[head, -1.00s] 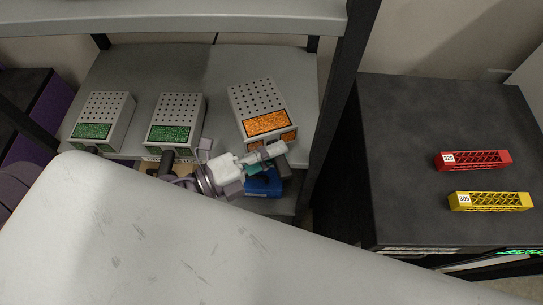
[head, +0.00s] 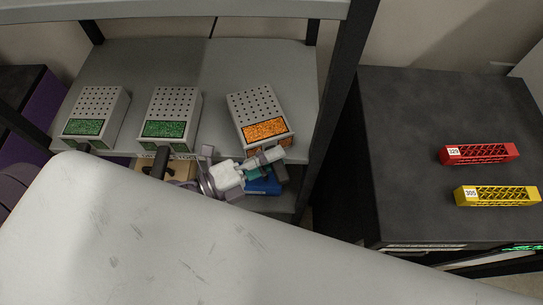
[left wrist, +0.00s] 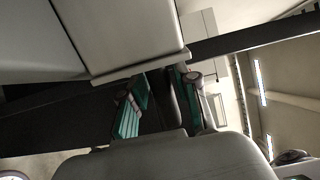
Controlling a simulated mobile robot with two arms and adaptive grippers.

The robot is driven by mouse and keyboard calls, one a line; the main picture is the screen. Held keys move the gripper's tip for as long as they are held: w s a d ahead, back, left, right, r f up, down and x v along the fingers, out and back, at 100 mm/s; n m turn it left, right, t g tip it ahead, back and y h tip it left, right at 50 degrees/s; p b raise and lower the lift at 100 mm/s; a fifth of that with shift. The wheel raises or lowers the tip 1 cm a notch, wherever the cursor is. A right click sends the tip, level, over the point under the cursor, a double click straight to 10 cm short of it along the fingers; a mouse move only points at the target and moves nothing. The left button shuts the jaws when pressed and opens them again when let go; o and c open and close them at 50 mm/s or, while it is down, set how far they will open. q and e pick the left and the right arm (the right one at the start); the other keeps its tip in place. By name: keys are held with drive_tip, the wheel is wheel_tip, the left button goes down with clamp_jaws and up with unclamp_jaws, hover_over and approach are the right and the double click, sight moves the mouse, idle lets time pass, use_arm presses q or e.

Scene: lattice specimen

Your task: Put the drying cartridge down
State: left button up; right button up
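The drying cartridge with the orange window (head: 259,115) is a grey box with a perforated top, at the right end of the grey shelf (head: 225,62), turned slightly. My left gripper (head: 270,158) is at its front, partly covering the lower front. In the left wrist view the teal-sided fingers (left wrist: 163,98) stand close around a dark piece, which looks like the cartridge's handle. The grip looks shut on it. Whether the cartridge's underside touches the shelf is hidden. My right gripper is in neither view.
Two similar boxes with green windows, one at far left (head: 97,108) and one in the middle (head: 173,108), stand on the shelf. A dark post (head: 338,90) rises right of it. A dark cabinet (head: 425,110) carries a red lattice bar (head: 480,153) and a yellow one (head: 498,196).

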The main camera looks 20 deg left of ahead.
use_arm(q)
drive_tip(key=shift+r, duration=0.15)
drive_tip(key=shift+s+a, duration=0.2)
drive_tip(key=b+v, duration=0.3)
drive_tip(key=v, duration=0.4)
idle(0.5)
